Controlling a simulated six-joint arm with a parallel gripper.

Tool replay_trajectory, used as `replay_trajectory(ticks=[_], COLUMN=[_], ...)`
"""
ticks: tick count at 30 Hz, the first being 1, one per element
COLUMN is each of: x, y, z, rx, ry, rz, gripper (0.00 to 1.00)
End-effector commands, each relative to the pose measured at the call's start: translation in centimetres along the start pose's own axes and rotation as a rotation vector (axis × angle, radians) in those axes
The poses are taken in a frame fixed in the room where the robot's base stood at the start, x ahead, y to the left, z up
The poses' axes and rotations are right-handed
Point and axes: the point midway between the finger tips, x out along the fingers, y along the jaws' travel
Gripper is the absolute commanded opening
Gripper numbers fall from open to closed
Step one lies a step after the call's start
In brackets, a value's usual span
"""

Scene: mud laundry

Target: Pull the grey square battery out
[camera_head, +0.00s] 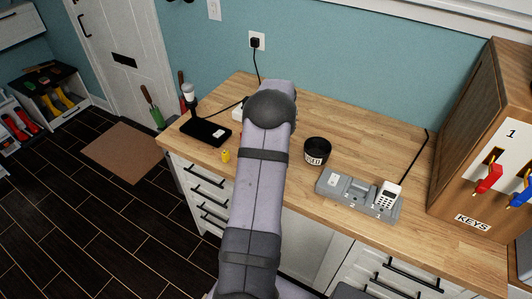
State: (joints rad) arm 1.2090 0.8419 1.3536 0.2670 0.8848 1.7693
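My arm reaches up the middle of the view from the bottom edge over the counter. Its gripper does not show; it seems hidden behind the arm's dark grey rounded joint. A grey dock (350,196) stands on the counter right of my arm, marked "2" on its front. A white handset (388,196) with dark keys stands at its right end. A small pale square piece (333,179) shows at the dock's left end. I cannot tell whether this is the grey square battery, and no other piece is clearly that battery.
A black cup (317,151) stands between my arm and the dock. Left of my arm are a black base (206,131) and a small yellow item (226,155). A wooden key cabinet (490,140) stands at the right. The counter (375,150) behind the dock is clear.

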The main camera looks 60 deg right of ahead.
Motion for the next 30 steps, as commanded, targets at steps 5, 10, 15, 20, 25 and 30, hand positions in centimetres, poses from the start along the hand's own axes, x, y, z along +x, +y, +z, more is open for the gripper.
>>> replay_trajectory(ticks=[5,10,15,20,25,30], x=[-0.01,-0.02,-0.03,-0.1,-0.09,-0.22], y=[0.0,0.0,-0.01,-0.01,-0.02,-0.02], z=[-0.01,-0.01,0.0,0.01,0.01,0.04], rx=[0.0,0.0,0.0,0.0,0.0,0.0], ry=[0.0,0.0,0.0,0.0,0.0,0.0], rz=[0.0,0.0,0.0,0.0,-0.001,-0.001], gripper=[0.05,0.0,0.0,0.0,0.0,0.0])
